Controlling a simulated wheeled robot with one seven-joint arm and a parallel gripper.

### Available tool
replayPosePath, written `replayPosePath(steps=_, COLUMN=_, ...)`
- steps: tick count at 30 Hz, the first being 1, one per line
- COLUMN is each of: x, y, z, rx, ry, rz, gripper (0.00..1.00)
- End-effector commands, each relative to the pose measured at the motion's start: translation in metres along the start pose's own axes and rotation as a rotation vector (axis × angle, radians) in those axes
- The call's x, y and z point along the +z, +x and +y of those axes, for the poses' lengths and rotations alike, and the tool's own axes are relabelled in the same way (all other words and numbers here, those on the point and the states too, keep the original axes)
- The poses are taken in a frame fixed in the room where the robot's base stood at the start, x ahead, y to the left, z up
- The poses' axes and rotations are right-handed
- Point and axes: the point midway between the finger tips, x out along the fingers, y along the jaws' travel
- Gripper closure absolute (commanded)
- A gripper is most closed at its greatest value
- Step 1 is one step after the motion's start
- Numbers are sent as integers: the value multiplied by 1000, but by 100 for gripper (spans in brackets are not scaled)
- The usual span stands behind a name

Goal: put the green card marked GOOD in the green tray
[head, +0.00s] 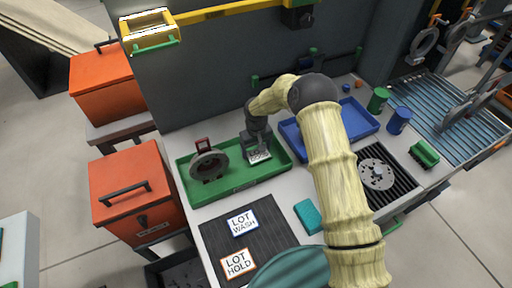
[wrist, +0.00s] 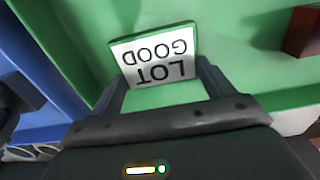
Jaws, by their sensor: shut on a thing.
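The green-edged card marked LOT GOOD (wrist: 158,55) is between the fingers of my gripper (wrist: 160,85) in the wrist view, its print upside down there. My gripper (head: 258,158) is shut on the card, which also shows in the head view (head: 259,156). The gripper and card are over the right part of the green tray (head: 220,189). The green tray floor (wrist: 240,40) fills much of the wrist view behind the card. I cannot tell whether the card touches the tray floor.
A grey flanged part (head: 208,165) with a red tag stands in the tray's left part. A blue tray (head: 289,133) adjoins on the right. Cards marked LOT WASH (head: 242,223) and LOT HOLD (head: 238,263) lie on a dark mat. A teal block (head: 308,216) lies beside the mat.

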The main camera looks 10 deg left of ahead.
Motion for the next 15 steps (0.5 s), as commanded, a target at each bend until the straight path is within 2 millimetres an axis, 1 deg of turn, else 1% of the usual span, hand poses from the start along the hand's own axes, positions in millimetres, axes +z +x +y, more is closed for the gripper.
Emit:
replayPosePath(steps=7, x=0, y=0, z=0, rx=1, ry=0, rz=1, gripper=41)
replayPosePath(steps=10, x=0, y=4, z=0, rx=1, ry=0, rz=1, gripper=41)
replayPosePath(steps=11, x=0, y=4, z=0, rx=1, ry=0, rz=1, gripper=17)
replayPosePath(steps=13, x=0, y=3, z=0, rx=0, ry=0, rz=1, gripper=4)
replayPosePath(steps=14, x=0, y=3, z=0, rx=0, ry=0, rz=1, gripper=0)
replayPosePath(steps=15, x=0, y=3, z=0, rx=0, ry=0, rz=1, gripper=0)
